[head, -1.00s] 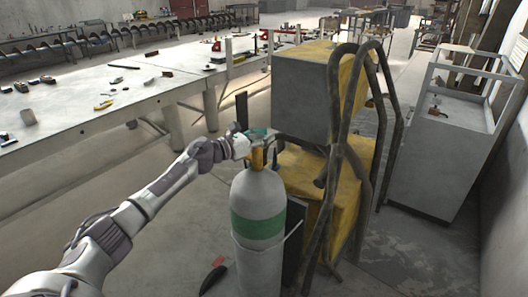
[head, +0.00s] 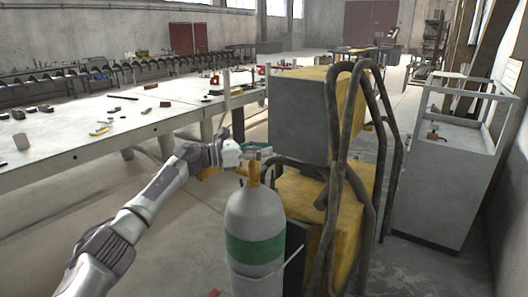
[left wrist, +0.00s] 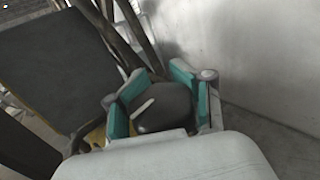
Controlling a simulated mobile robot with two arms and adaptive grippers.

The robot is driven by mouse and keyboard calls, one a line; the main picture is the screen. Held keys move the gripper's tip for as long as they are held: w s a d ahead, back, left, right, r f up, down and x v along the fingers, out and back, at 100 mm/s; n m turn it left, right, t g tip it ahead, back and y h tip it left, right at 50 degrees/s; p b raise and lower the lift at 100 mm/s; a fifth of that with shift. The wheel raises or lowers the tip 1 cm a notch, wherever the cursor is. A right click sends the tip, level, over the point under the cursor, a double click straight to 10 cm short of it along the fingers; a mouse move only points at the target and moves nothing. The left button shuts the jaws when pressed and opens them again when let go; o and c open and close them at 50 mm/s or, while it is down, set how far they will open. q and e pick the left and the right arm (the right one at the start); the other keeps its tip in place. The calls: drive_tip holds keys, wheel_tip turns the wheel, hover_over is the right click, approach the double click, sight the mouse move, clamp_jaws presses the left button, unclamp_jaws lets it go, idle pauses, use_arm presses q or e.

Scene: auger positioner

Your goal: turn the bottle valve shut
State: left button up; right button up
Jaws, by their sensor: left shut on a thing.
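The gas bottle (head: 254,218) is grey with a green band and stands upright near the middle of the head view. Its brass valve neck (head: 253,175) rises from the top. My left gripper (head: 258,150) is at the valve, reaching in from the left. In the left wrist view, the teal-padded fingers of my left gripper (left wrist: 152,98) are on two sides of a dark round valve knob (left wrist: 165,113) with a pale bar-shaped mark. The gripper is shut on this knob. In the head view the gripper mostly hides the knob. My right gripper is not in view.
A grey and yellow machine (head: 298,115) with thick dark bent tubes (head: 338,150) stands close right of the bottle. A long table (head: 75,140) with scattered tools is at the left. A grey cabinet (head: 435,185) stands at the right. Floor is open between table and bottle.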

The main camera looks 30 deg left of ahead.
use_arm(q)
drive_tip(key=shift+f, duration=0.3)
drive_tip(key=o, duration=0.8)
drive_tip(key=shift+o, duration=1)
drive_tip(key=shift+s+a+r, duration=0.2)
drive_tip(key=shift+s+a, duration=0.05)
drive_tip(key=shift+a, duration=0.05)
drive_tip(key=shift+d, duration=0.1)
drive_tip(key=v, duration=1.2)
